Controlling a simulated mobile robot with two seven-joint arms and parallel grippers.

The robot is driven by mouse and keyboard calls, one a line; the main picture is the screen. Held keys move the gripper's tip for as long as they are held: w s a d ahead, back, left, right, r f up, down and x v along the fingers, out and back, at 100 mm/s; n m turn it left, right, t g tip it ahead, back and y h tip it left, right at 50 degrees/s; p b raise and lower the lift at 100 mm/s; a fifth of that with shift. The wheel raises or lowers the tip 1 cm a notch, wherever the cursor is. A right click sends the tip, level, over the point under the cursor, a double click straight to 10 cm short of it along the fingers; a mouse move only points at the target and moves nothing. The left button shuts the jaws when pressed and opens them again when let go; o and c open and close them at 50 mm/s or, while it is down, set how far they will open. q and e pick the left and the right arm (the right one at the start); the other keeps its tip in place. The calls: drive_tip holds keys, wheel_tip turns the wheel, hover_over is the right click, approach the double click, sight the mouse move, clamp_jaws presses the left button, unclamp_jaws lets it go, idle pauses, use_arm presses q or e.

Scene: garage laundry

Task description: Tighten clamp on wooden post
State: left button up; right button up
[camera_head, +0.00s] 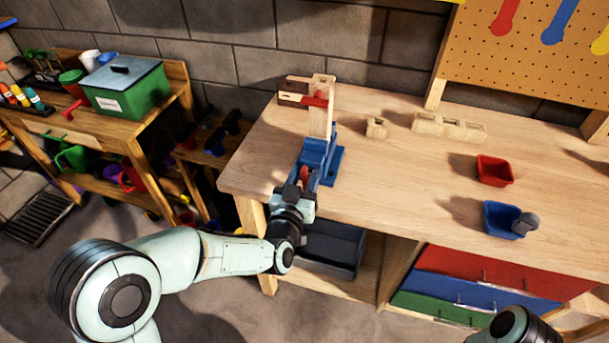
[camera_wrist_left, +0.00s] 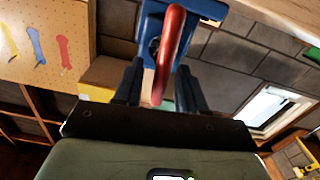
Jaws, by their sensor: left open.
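A blue clamp (camera_head: 318,155) stands at the left front edge of the workbench, with an upright wooden post (camera_head: 322,118) rising from it. A red handle (camera_head: 304,174) is on the clamp's near side. My left gripper (camera_head: 303,186) is right at this handle. In the left wrist view the blue clamp body (camera_wrist_left: 150,28) is at the top, and the curved red handle (camera_wrist_left: 170,45) runs down between the two open fingers of my left gripper (camera_wrist_left: 158,72). Whether a finger touches the handle I cannot tell. My right gripper is out of view.
The workbench (camera_head: 400,180) holds small wooden blocks (camera_head: 450,127), a red bin (camera_head: 494,170) and a blue bin (camera_head: 502,220). Coloured drawers (camera_head: 490,275) and a dark tray (camera_head: 332,250) are underneath. A shelf with a green box (camera_head: 127,92) stands left. The bench middle is clear.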

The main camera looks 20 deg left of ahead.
use_arm(q)
drive_tip(key=shift+w, duration=0.1)
clamp_jaws()
drive_tip(key=shift+m, duration=0.3)
drive_tip(key=m, duration=0.1)
drive_tip(key=m+b, duration=0.1)
drive_tip(key=shift+d+m, duration=0.3)
drive_tip(key=m, duration=0.3)
drive_tip(key=shift+d+f+m, duration=0.2)
drive_tip(key=shift+d+m, duration=0.05)
drive_tip(key=shift+m, duration=0.05)
drive_tip(key=m, duration=0.4)
drive_tip(key=shift+d+f, duration=0.3)
drive_tip(key=shift+d+f+m+p, duration=0.1)
drive_tip(key=shift+f+m+p, duration=0.1)
drive_tip(key=shift+m, duration=0.8)
drive_tip(key=shift+f+m+p, duration=0.15)
drive_tip(key=shift+m, duration=0.85)
